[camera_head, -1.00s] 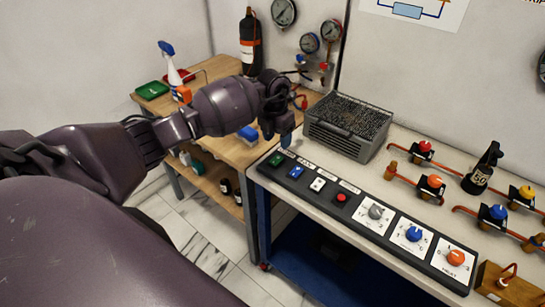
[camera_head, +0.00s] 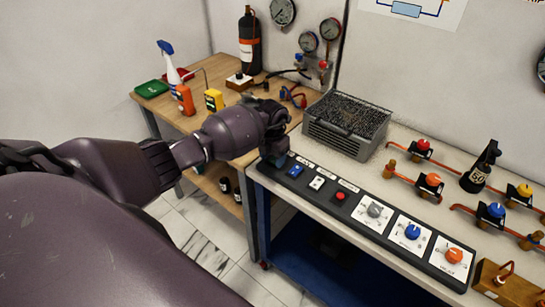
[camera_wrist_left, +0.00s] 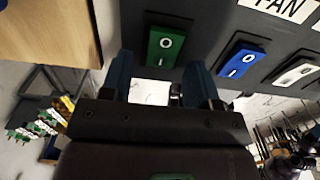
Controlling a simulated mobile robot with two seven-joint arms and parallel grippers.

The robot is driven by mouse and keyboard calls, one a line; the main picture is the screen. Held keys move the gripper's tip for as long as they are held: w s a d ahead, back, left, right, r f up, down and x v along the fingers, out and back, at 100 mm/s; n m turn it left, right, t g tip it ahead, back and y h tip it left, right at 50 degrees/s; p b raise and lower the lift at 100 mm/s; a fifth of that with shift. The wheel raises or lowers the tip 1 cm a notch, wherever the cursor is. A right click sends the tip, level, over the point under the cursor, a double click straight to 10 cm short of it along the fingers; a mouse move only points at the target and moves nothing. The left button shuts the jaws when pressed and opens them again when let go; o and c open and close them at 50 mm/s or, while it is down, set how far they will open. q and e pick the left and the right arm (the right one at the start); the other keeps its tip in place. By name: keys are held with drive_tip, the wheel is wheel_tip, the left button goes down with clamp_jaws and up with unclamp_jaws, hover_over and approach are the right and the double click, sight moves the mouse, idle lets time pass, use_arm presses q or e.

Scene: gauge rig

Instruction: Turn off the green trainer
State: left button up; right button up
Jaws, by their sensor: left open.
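The green rocker switch (camera_wrist_left: 165,46) sits at the end of the dark control panel (camera_head: 374,218) and shows in the left wrist view with O and I marks on its face. My left gripper (camera_wrist_left: 158,66) is open, with its two blue fingertips on either side of the near part of the switch in that view. Nothing is between the fingers, and I cannot tell whether they touch the panel. In the head view my left gripper (camera_head: 276,157) covers that end of the panel and hides the green switch. My right gripper is not in view.
Beside it on the panel are a blue rocker switch (camera_head: 295,171), a white one (camera_head: 317,183), a red button (camera_head: 340,196) and several knobs. A metal heater box (camera_head: 345,126) stands behind the panel. A wooden table (camera_head: 150,105) with a spray bottle and meters is at the left.

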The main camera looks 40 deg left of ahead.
use_arm(q)
drive_tip(key=shift+f, duration=0.15)
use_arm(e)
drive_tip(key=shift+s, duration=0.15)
use_arm(q)
drive_tip(key=c, duration=0.9)
drive_tip(key=shift+w+g+b, duration=0.25)
drive_tip(key=shift+g+b, duration=0.6)
drive_tip(key=shift+g, duration=0.15)
drive_tip(key=shift+g+b, duration=0.4)
drive_tip(key=shift+g, duration=0.1)
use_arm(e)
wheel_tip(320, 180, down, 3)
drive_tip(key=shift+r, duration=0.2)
use_arm(q)
drive_tip(key=o, duration=0.9)
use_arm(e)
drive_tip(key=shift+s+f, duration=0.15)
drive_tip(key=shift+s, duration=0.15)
use_arm(q)
drive_tip(key=shift+r, duration=0.2)
